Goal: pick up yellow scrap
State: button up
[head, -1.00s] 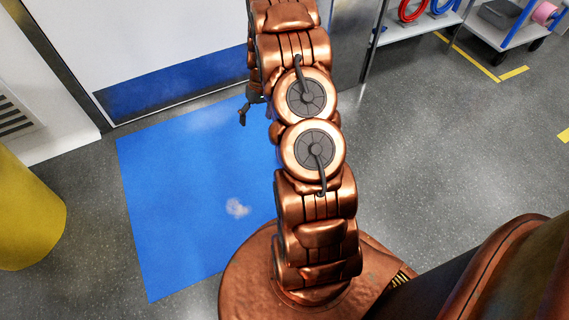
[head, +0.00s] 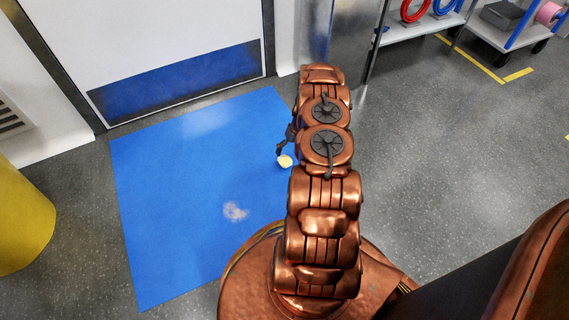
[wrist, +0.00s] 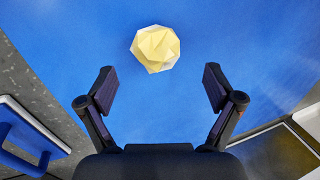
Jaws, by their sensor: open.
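The yellow scrap (wrist: 155,48) is a pale yellow, crumpled, faceted ball on the blue mat (wrist: 60,40). In the wrist view it lies beyond my open fingertips, roughly centred between them. My gripper (wrist: 158,88) is open and empty, with its two dark fingers wide apart. In the head view the scrap (head: 285,161) shows just left of my arm, on the right part of the mat (head: 165,200). One dark finger of my gripper (head: 284,143) shows right above it; the rest is hidden behind my arm.
A white door (head: 150,45) with a blue kick panel stands behind the mat. A yellow cylinder (head: 22,220) is at the left. A shelf (head: 425,30) and a cart (head: 505,40) stand at the back right. Grey floor at the right is clear.

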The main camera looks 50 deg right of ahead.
aim_at(287, 156)
jog(key=b+x, duration=0.1)
jog(key=x, duration=0.1)
jog(key=b+x, duration=0.1)
jog(key=x, duration=0.2)
jog(key=d+b+x, duration=0.1)
jog(key=x, duration=0.1)
jog(key=shift+w+a+f+b, duration=0.1)
jog(key=shift+w+f+b, duration=0.05)
jog(key=shift+f+b, duration=0.15)
jog(key=shift+r, duration=0.1)
jog(key=shift+c, duration=0.3)
jog(key=c, duration=0.8)
